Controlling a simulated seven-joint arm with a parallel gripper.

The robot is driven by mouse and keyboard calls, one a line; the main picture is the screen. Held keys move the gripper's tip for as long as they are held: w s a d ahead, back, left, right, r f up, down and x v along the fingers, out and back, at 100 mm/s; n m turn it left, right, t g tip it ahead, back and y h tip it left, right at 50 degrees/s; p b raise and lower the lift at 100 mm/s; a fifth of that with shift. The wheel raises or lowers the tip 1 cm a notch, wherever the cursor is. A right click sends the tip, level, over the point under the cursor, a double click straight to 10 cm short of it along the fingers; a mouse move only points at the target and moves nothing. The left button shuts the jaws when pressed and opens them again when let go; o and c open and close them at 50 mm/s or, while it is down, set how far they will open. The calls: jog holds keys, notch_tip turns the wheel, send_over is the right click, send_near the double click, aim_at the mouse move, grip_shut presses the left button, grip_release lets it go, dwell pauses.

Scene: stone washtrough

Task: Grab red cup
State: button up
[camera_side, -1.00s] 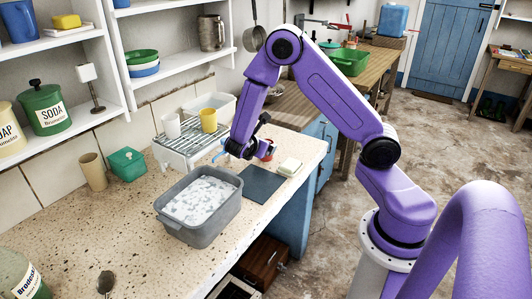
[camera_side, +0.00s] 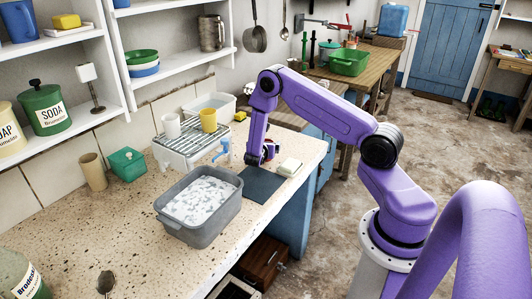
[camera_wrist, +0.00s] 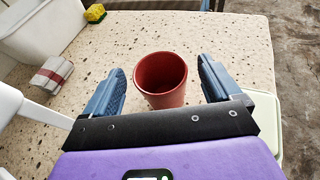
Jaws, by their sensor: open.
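The red cup (camera_wrist: 161,78) stands upright on the speckled worktop in the wrist view, open end up. My gripper (camera_wrist: 160,70) is open, with one blue finger on the left of the cup and one on the right. Gaps show between the cup and both fingers, so it is not gripped. In the side view my gripper (camera_side: 261,157) is low over the worktop, and only a bit of the red cup (camera_side: 272,149) shows beside it; the rest is hidden.
A wire rack (camera_side: 190,145) with a white and a yellow cup (camera_side: 208,120) stands to the left. A grey basin of suds (camera_side: 185,228), a dark mat (camera_side: 262,186) and a pale block (camera_side: 289,167) are near. The wrist view shows a folded cloth (camera_wrist: 52,72).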

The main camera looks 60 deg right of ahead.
jog(key=shift+x, duration=1.05)
jog(key=c, duration=1.1)
jog(key=shift+r, duration=0.15)
